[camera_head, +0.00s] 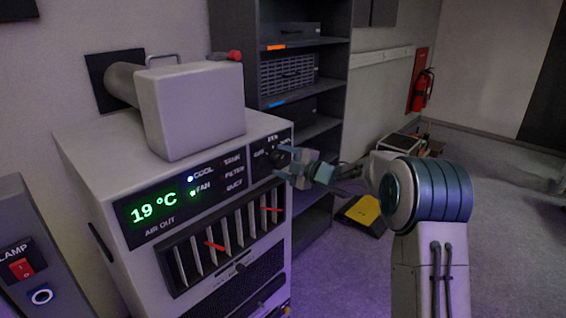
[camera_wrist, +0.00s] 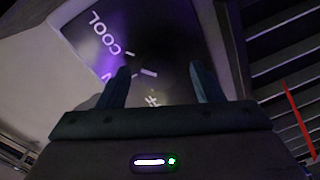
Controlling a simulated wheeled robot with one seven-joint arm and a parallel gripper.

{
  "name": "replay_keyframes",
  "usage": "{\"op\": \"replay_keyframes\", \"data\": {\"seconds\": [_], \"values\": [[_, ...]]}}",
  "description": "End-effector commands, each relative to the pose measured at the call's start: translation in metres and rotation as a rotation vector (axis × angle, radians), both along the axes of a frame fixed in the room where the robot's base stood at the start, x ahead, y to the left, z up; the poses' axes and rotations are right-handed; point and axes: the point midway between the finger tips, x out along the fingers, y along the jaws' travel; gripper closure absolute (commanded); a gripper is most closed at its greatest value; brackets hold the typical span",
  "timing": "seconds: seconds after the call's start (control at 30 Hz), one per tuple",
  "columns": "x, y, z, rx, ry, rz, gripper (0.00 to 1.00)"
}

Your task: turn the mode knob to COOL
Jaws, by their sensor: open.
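The grey air unit (camera_head: 100,165) has a black front panel with a green 19 °C readout. A blue-white light shows beside COOL and a green light beside FAN. The dark mode knob (camera_head: 274,158) is at the panel's right end, partly hidden by my gripper (camera_head: 284,164). In the wrist view my gripper (camera_wrist: 162,72) is open, its two fingers reaching to the dial face, with the COOL label (camera_wrist: 104,34) up and to the left. The knob is too dark there to tell its pointer direction or whether the fingers touch it.
Vent slats with red tabs (camera_head: 215,246) lie below the panel. A box with a red-knobbed handle (camera_head: 195,105) sits on top of the unit. A dark shelf rack (camera_head: 305,100) stands close behind, and a yellow item (camera_head: 364,212) lies on the floor.

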Motion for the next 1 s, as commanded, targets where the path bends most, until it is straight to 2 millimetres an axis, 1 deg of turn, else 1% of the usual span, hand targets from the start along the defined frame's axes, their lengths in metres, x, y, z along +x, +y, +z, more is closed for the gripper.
{"op": "replay_keyframes", "data": {"seconds": [0.17, 0.4, 0.5, 0.6, 0.8, 1.0], "values": [[-0.014, -0.020, 0.001, -0.001, -0.001, -0.004, 0.40], [-0.048, -0.064, 0.004, -0.001, 0.000, -0.004, 0.40], [-0.061, -0.081, 0.005, -0.001, 0.001, -0.004, 0.40], [-0.071, -0.093, 0.007, 0.000, 0.001, -0.003, 0.40], [-0.082, -0.106, 0.008, -0.001, 0.002, 0.001, 0.40], [-0.083, -0.108, 0.009, 0.000, 0.001, 0.000, 0.40]]}}
